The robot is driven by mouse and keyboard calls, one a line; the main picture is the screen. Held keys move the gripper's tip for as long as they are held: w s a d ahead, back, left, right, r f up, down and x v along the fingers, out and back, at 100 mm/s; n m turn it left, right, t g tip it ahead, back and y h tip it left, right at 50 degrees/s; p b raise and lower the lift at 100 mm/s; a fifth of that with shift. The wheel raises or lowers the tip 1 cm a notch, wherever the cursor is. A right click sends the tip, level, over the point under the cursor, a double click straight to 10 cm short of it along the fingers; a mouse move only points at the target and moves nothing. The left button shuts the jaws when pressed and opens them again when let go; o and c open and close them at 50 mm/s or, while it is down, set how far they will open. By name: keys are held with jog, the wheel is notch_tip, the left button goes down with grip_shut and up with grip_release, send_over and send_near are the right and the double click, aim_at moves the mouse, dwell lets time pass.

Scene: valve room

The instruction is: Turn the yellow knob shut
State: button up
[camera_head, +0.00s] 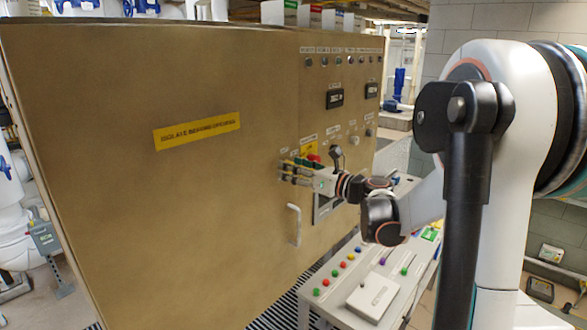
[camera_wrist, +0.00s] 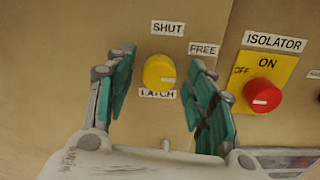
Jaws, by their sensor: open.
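The yellow knob (camera_wrist: 159,71) is on the brown panel in the wrist view, with a small pale mark at its lower right. The label SHUT (camera_wrist: 168,28) is above it, FREE (camera_wrist: 204,49) is to its upper right, and LATCH (camera_wrist: 157,94) is just below. My gripper (camera_wrist: 160,62) is open, with one teal-padded finger on each side of the knob and gaps between fingers and knob. How far the fingertips are from the panel is unclear. In the head view my gripper (camera_head: 287,168) is at the panel front and the yellow knob cannot be made out clearly.
A red isolator knob (camera_wrist: 263,95) on a yellow plate is close to the right finger. In the head view, a pale handle (camera_head: 295,225) is below my gripper. A desk with coloured buttons and a white box (camera_head: 373,297) stands in front of the cabinet (camera_head: 120,90).

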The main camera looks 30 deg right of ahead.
jog(key=shift+w, duration=0.1)
jog(key=shift+c, duration=0.6)
jog(key=c, duration=1)
jog(key=shift+n, duration=0.3)
jog(key=shift+a+n+b, duration=0.1)
jog(key=shift+n+b, duration=2.8)
jog(key=shift+n, duration=5.6)
